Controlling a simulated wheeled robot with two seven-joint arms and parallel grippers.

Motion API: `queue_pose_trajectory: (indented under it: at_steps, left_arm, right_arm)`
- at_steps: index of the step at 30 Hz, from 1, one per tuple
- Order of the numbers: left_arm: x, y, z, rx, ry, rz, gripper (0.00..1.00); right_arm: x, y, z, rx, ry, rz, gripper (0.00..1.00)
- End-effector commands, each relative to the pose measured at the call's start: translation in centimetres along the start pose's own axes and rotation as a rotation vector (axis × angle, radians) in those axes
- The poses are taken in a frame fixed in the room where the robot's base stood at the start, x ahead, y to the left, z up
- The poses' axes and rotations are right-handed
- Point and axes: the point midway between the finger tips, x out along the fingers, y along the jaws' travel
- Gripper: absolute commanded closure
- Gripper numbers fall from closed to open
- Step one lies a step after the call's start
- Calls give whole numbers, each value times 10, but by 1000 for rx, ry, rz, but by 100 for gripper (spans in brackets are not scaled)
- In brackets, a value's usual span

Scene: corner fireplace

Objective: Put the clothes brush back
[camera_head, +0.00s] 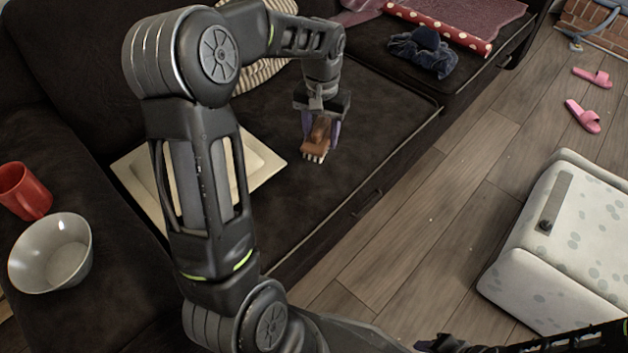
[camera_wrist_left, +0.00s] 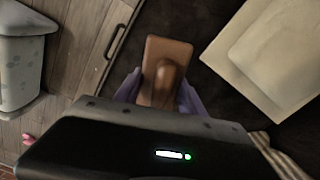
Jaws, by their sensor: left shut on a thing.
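The clothes brush (camera_head: 316,148) is brown with pale bristles. My left gripper (camera_head: 320,130) is shut on it, with a purple finger on each side, over the dark sofa seat (camera_head: 385,115). The left wrist view shows the brush's brown back and handle (camera_wrist_left: 165,75) between the fingers of the left gripper (camera_wrist_left: 160,92). I cannot tell whether the bristles touch the seat. Part of my right arm shows at the bottom right of the head view, but its fingertips cannot be made out.
A cream square tray (camera_head: 268,162) lies on the sofa, partly behind my left arm. A red mug (camera_head: 24,190) and a grey bowl (camera_head: 50,254) stand at left. A dark blue cloth (camera_head: 424,52) lies farther back. Pink slippers (camera_head: 583,117) and a white spotted case (camera_head: 570,235) are on the wooden floor.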

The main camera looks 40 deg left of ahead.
Motion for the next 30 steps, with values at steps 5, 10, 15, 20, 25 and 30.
queue_pose_trajectory:
  at_steps: [5, 10, 15, 20, 25, 30]
  left_arm:
    - [14, -16, 6, -22, 5, -4, 91]
    - [13, -16, 6, -22, 5, -4, 91]
    - [18, -16, 6, -22, 3, -4, 91]
    - [42, -16, 7, -22, 1, -3, 91]
    - [63, -16, 6, -22, 3, -3, 91]
    - [63, -15, 6, -22, 4, -3, 91]
  right_arm:
    - [7, 4, -1, 2, 4, 1, 64]
    - [6, 3, -1, 2, 3, 1, 64]
    - [8, 4, -1, 2, 4, 1, 64]
    - [17, 9, -3, 5, 8, 4, 64]
    - [23, 13, -5, 8, 14, 6, 64]
    - [22, 13, -6, 9, 15, 7, 64]
